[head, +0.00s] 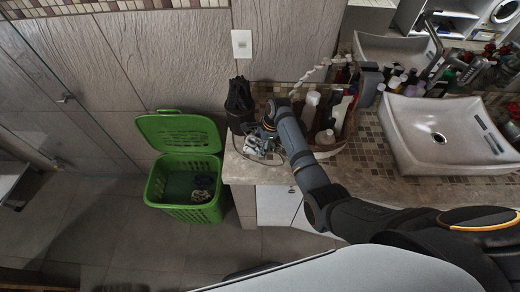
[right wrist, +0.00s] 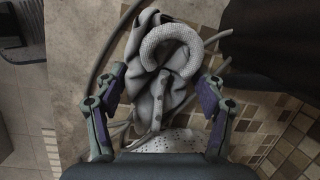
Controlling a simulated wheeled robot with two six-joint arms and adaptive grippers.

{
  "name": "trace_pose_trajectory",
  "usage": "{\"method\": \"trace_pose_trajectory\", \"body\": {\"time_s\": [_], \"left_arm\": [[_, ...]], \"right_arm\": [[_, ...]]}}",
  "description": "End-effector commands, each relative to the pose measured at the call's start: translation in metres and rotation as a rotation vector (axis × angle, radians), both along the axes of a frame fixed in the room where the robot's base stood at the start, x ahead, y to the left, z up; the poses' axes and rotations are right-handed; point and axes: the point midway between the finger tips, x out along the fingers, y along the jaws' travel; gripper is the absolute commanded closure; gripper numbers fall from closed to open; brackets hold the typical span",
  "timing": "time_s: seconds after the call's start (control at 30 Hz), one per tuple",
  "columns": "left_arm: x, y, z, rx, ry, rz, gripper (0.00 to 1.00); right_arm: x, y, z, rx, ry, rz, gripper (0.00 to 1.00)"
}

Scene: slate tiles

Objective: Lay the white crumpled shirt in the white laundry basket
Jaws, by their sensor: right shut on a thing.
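The crumpled shirt (right wrist: 167,66), pale grey-white with a ribbed curled part and a dotted part, lies at the counter's left end. In the head view it is small and mostly hidden by my right gripper (head: 262,143). In the right wrist view the fingers of my right gripper (right wrist: 158,90) stand on both sides of the shirt, gripping it. The only laundry basket in view (head: 156,188) is green, not white. It stands on the floor left of the counter with its lid up, dark cloth inside. My left gripper is not in view.
A dark bag-like item (head: 239,98) stands behind the gripper at the wall. Bottles (head: 310,108) crowd the counter to its right, near a white sink (head: 440,130). The counter's left edge lies between shirt and basket. The floor (head: 100,225) left of the basket is clear.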

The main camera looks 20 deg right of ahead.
Motion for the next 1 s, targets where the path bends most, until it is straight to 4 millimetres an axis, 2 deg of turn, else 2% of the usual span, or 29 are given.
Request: {"method": "trace_pose_trajectory", "body": {"time_s": [0.03, 0.13, 0.33, 0.37, 0.5, 0.87, 1.0], "left_arm": [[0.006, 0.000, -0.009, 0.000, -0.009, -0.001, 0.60], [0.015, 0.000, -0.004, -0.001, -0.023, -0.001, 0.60], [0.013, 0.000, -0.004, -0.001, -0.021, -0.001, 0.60], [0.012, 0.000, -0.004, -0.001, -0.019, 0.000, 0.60], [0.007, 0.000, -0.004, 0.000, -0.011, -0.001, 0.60], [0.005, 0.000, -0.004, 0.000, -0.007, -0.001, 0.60], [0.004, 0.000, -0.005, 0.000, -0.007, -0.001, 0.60]], "right_arm": [[0.000, 0.000, -0.008, 0.001, -0.002, 0.000, 0.62], [0.000, 0.000, -0.003, 0.000, -0.001, 0.000, 0.62], [0.000, 0.000, -0.004, 0.000, 0.000, 0.000, 0.62], [0.000, 0.000, -0.005, 0.000, 0.000, 0.000, 0.27], [0.000, 0.000, -0.004, 0.000, 0.000, 0.000, 0.08], [0.000, 0.000, -0.003, 0.000, -0.001, 0.000, 0.07], [-0.001, -0.004, 0.013, 0.000, -0.004, 0.000, 0.07]]}}
